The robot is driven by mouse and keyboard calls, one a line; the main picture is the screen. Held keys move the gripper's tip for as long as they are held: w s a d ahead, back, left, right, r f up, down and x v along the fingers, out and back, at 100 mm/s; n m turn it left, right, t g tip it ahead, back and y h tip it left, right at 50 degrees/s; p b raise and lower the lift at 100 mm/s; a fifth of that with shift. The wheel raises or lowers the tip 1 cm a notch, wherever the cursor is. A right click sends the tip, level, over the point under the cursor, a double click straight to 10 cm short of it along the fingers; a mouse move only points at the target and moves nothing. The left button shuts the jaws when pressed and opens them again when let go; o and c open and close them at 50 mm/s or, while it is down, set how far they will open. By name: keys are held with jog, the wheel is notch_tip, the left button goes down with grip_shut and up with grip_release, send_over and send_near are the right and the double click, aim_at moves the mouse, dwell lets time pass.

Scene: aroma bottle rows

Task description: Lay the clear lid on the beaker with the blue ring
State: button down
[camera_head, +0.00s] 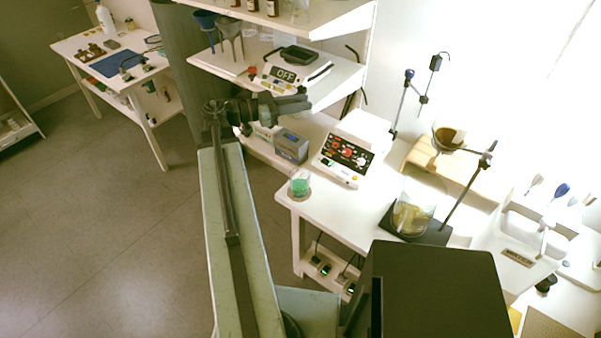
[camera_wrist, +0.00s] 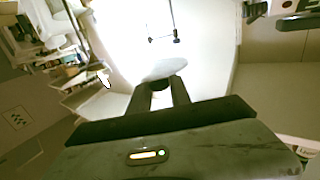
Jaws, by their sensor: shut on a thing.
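My gripper (camera_wrist: 165,84) is shut on a pale, see-through disc, the clear lid (camera_wrist: 163,68), at the fingertips in the wrist view. A small glass beaker (camera_head: 300,186) with green contents stands at the near left corner of the white bench, below and apart from my gripper. A larger glass beaker (camera_head: 412,216) with brownish contents stands on a black plate farther right. I cannot make out a blue ring on either.
A white device with a dark panel (camera_head: 343,157) stands beside the small beaker. A blue-grey box (camera_head: 291,146) is on the lower shelf. A stand rod (camera_head: 467,192) rises by the larger beaker. The shelf edge (camera_head: 335,78) is close to my gripper.

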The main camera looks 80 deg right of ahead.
notch_tip(320, 180, down, 20)
jog(key=b, duration=1.6)
jog(key=shift+a+b, duration=0.15)
jog(key=shift+b, duration=0.2)
jog(key=shift+f, duration=0.2)
notch_tip(320, 180, down, 6)
jog(key=b, duration=0.6)
jog(key=shift+f+b, duration=0.25)
jog(key=shift+b, duration=0.1)
jog(key=c, duration=1.1)
grip_release()
jog(key=v, duration=0.8)
